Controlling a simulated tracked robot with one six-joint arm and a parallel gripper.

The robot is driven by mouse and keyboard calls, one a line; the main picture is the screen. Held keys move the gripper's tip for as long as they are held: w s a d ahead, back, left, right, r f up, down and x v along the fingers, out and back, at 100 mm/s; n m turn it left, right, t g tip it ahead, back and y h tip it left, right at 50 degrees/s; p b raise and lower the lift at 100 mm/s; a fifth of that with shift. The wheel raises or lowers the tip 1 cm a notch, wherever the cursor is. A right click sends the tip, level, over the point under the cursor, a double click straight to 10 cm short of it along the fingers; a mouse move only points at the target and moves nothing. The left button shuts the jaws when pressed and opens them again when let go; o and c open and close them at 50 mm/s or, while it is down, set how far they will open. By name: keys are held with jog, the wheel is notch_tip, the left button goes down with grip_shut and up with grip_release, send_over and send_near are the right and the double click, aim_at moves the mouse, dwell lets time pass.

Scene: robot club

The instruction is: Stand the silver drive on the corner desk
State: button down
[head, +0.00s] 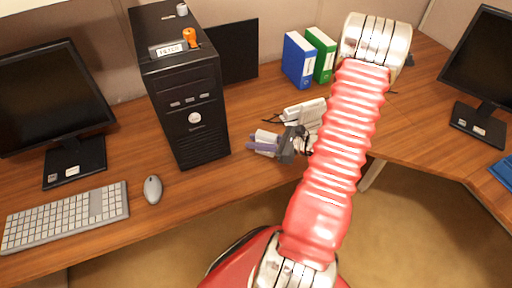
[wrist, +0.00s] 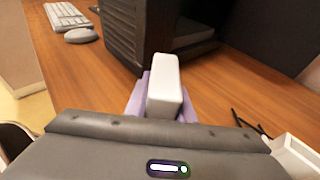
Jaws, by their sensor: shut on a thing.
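The silver drive (wrist: 165,85) is a pale grey block held between the purple fingers of my gripper (wrist: 160,98) in the wrist view. In the head view my gripper (head: 262,145) is over the wooden corner desk (head: 258,180), just right of the black computer tower. The drive (head: 267,137) shows there as a small light piece between the fingers. The gripper is shut on it. I cannot tell whether the drive's lower end touches the desk; the gripper body hides it in the wrist view.
The black tower (head: 187,110) stands close at the left of the gripper. A white device (head: 305,113) with black cables lies just to the right. Blue (head: 299,62) and green (head: 322,55) binders stand behind. A mouse (head: 153,189) and keyboard (head: 65,215) lie left. Bare desk shows around the gripper.

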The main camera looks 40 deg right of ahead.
jog(key=shift+f, duration=1.6)
jog(key=c, duration=1.5)
grip_release()
jog(key=shift+f, duration=0.1)
jog(key=shift+c, duration=0.2)
jog(key=shift+s+d+r, duration=0.15)
jog(key=shift+r, duration=0.05)
jog(key=v, duration=1.1)
jog(key=shift+s+d+r, duration=0.1)
jog(key=shift+s, duration=0.15)
